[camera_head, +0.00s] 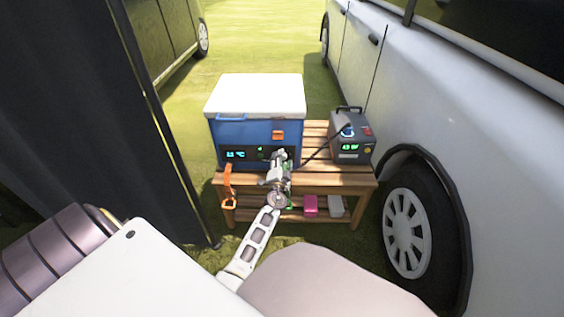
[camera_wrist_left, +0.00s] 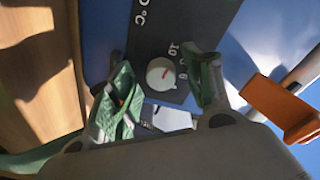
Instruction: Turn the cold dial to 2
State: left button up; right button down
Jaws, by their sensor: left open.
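The blue cooler (camera_head: 228,134) with a white lid stands on a slatted wooden table. Its dark front panel (camera_head: 240,154) has a lit display. My left gripper (camera_head: 277,158) is at the panel in the head view. In the wrist view, its green-padded fingers (camera_wrist_left: 164,72) are open on either side of the dial. I cannot tell whether they touch it. My right gripper is not in view.
A grey power unit (camera_head: 350,148) stands right of the cooler, with a dark cable running to it. An orange latch (camera_head: 278,135) is on the cooler front. A white van (camera_head: 460,110) is close on the right.

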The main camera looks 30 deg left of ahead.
pick_arm(q)
jog(key=c, duration=1)
